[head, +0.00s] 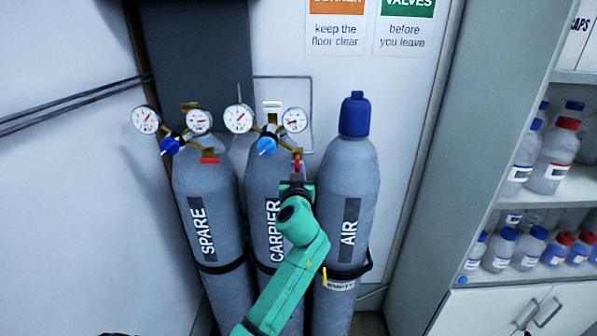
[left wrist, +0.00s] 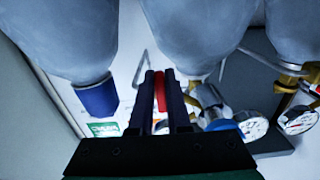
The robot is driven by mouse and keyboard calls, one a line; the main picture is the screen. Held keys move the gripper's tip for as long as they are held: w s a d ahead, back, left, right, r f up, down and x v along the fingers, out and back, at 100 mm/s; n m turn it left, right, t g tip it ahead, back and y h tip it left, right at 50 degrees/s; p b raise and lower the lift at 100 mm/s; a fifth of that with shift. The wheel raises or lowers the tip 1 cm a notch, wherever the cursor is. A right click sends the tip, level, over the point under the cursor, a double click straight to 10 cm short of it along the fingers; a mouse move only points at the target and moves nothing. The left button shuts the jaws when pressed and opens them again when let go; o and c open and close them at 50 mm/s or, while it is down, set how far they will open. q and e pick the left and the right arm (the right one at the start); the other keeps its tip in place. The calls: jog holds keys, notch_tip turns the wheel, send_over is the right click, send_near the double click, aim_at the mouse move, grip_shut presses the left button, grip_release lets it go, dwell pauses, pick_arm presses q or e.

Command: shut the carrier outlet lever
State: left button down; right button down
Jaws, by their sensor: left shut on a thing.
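The carrier cylinder (head: 262,185) is the grey middle one, labelled CARRIER, with two round gauges and a blue regulator knob (head: 267,146). Its red outlet lever (head: 297,164) stands upright at the right of the regulator. My left gripper (head: 297,181) is at this lever, partly hidden behind my green arm. In the left wrist view, the two dark fingers (left wrist: 165,100) are closed around the red lever (left wrist: 159,91), one on each side. My right gripper is not in view.
The spare cylinder (head: 205,210) stands at left; its red lever (head: 210,160) lies sideways. The air cylinder (head: 348,180), with a blue cap (head: 355,115), stands close at right of my arm. A shelf of bottles (head: 553,157) is at far right.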

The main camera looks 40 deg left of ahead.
pick_arm(q)
jog(key=c, duration=0.9)
grip_release()
jog(key=shift+s+d+f, duration=0.1)
jog(key=shift+s+d, duration=0.05)
jog(key=b+v, duration=0.5)
jog(key=v, duration=0.9)
jog(key=shift+s+b, duration=0.1)
jog(key=shift+b, duration=0.3)
